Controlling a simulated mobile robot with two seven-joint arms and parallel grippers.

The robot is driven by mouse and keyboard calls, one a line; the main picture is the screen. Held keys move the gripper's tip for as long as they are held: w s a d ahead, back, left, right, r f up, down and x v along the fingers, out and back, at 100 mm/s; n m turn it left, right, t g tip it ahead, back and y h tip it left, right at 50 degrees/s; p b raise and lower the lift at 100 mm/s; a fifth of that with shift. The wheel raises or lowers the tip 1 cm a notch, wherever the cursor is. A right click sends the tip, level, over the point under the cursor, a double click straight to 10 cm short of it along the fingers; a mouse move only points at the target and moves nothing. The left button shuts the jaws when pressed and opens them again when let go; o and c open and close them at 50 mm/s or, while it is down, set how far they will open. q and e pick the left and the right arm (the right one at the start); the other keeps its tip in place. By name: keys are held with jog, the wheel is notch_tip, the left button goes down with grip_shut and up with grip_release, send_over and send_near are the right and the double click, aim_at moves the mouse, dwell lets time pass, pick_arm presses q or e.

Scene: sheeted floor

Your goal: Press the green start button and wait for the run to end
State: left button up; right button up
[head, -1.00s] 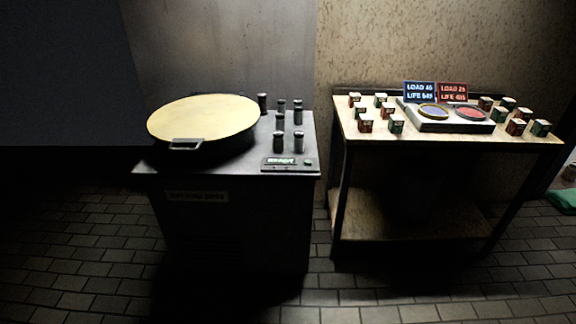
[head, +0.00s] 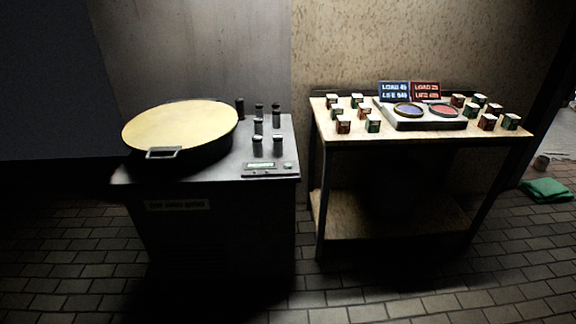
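The green start button (head: 288,166) is a small green spot at the right end of the control panel (head: 258,170). The panel has a small lit display and sits on the front right edge of the dark machine cabinet (head: 220,225). A wide round pan with a pale yellow top (head: 180,126) and a front handle stands on the cabinet's left. Several dark cylinders (head: 258,126) stand on the cabinet top behind the panel. Neither of my grippers is in view.
A green cloth (head: 546,189) lies on the floor at the far right. The tiled floor in front is clear.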

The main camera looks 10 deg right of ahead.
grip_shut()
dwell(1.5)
